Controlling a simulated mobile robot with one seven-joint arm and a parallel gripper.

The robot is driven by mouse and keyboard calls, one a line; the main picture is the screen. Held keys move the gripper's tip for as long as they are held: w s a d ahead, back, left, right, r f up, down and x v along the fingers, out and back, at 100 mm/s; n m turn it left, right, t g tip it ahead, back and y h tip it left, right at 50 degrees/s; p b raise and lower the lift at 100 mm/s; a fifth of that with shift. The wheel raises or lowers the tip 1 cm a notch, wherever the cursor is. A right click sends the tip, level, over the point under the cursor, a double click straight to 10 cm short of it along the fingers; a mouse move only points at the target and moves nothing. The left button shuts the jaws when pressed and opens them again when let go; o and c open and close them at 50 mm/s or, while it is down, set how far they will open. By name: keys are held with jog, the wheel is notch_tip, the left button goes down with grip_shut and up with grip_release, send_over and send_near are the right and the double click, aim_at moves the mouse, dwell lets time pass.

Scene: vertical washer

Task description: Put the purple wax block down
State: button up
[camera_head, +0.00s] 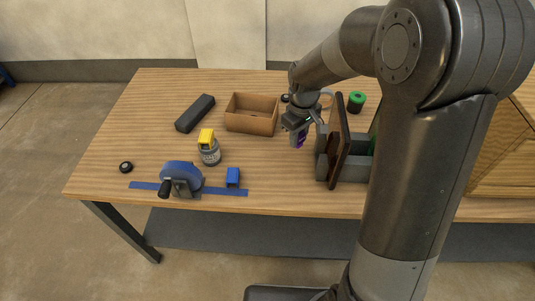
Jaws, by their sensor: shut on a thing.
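The purple wax block (300,140) shows as a small purple patch at the lower end of my gripper (299,137). My gripper is shut on it, and the fingers hide most of the block. My gripper points down over the wooden table (270,180), right of the open cardboard box and left of the dark upright board. I cannot tell whether the block touches the table top.
The cardboard box (251,122) and a dark case (195,113) stand at the back. A dark board (338,145) stands in a grey holder. The front middle is bare.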

jog(key=a+f, duration=0.1)
jog(key=a, duration=0.2)
jog(key=w+a+f, duration=0.1)
jog(key=a+f, duration=0.1)
jog(key=a, duration=0.1)
jog(key=a+f, duration=0.2)
jog(key=a, duration=0.1)
jog(key=shift+w+f, duration=0.25)
jog(key=shift+w, duration=0.15)
jog(key=shift+f, duration=2)
jog(key=o, duration=1)
jog(key=shift+f, duration=0.15)
